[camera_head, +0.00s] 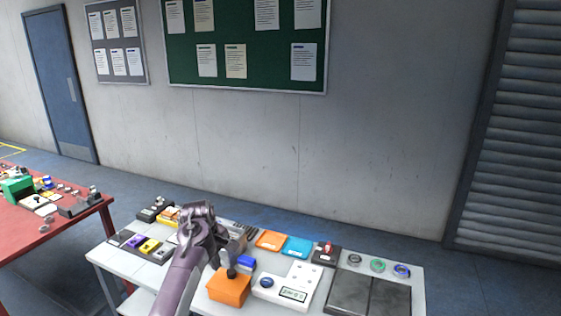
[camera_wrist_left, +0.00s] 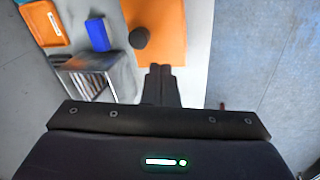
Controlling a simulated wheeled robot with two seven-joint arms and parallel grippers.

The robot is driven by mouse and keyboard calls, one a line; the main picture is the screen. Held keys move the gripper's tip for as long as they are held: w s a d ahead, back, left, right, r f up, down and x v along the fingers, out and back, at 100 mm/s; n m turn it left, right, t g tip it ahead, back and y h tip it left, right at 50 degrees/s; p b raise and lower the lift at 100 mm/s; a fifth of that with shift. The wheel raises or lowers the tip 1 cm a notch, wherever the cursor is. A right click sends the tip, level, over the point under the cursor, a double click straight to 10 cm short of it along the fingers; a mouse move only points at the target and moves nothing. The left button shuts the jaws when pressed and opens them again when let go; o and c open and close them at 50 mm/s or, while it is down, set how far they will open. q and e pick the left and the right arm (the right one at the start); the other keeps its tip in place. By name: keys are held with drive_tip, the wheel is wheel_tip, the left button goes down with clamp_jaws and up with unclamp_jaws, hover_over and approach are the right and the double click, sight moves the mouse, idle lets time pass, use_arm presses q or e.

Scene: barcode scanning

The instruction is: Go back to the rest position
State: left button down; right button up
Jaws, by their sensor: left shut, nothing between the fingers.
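My left gripper (camera_wrist_left: 160,72) shows in the left wrist view, with its two dark fingers together and nothing between them. The fingers overlap the near edge of an orange box (camera_wrist_left: 168,20) in that view; I cannot tell how high above it they are. In the head view my left arm reaches up from the bottom and bends over the left half of the white table (camera_head: 109,258), and its fingers cannot be made out clearly. The orange box (camera_head: 228,290) with a dark knob stands just right of the arm. My right gripper is not in view.
A blue block (camera_head: 246,262), orange tray (camera_head: 270,240), blue tray (camera_head: 297,247), white device (camera_head: 283,290) and several rings crowd the table. A silver rack (camera_wrist_left: 85,72) is close to the left gripper. A red table (camera_head: 60,238) stands at left. Blue floor lies between the tables.

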use_arm(q)
drive_tip(key=s+a+f+m, duration=0.1)
drive_tip(key=s+f+m, duration=0.3)
drive_tip(key=s, duration=0.5)
drive_tip(key=s+a+f+m, duration=0.1)
drive_tip(key=s+f+m, duration=0.2)
drive_tip(key=s+f, duration=0.45)
drive_tip(key=s+d+r+m, duration=0.2)
drive_tip(key=s+r+m, duration=0.1)
drive_tip(key=s, duration=0.8)
drive_tip(key=s+d+r+m, duration=0.1)
drive_tip(key=s+r+m, duration=0.3)
drive_tip(key=s, duration=0.7)
wheel_tip(320, 180, down, 31)
drive_tip(key=s, duration=0.2)
drive_tip(key=s+a+f+g+b, duration=0.1)
drive_tip(key=s+a+f, duration=0.2)
drive_tip(key=s+f, duration=1.5)
drive_tip(key=shift+s+a+f+g, duration=0.15)
drive_tip(key=shift+s+f+g, duration=0.25)
drive_tip(key=shift+s, duration=0.3)
